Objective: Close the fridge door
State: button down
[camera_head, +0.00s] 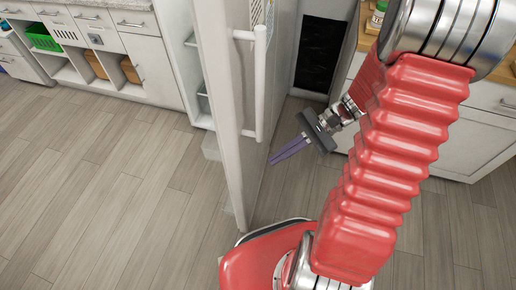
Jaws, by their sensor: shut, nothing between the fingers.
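The white fridge door (226,110) stands open and is seen nearly edge-on in the middle of the view. Its long white handle (259,85) is on the right-hand face. Shelves on the inner side of the door show at its left. My gripper (272,161) is to the right of the door, below the handle, with its purple fingers shut and empty. The fingertips point left, close to the door's outer face; I cannot tell whether they touch it. The fridge interior is mostly hidden.
White cabinets (150,60) with a green basket (43,37) and brown baskets stand at the back left. A counter with drawers (465,135) is at the right behind my red arm. The wooden floor (100,190) left of the door is clear.

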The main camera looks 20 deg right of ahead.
aim_at(246, 150)
jog(key=w+d+f+m+t+y, duration=0.2)
jog(key=d+f+m+t+y, duration=0.1)
jog(key=d+f+m+t, duration=0.5)
jog(key=f+m+t, duration=0.2)
jog(key=m, duration=0.1)
jog(key=shift+d+y, duration=0.3)
jog(key=shift+a, duration=0.1)
jog(key=shift+x, duration=7)
jog(key=shift+r, duration=0.1)
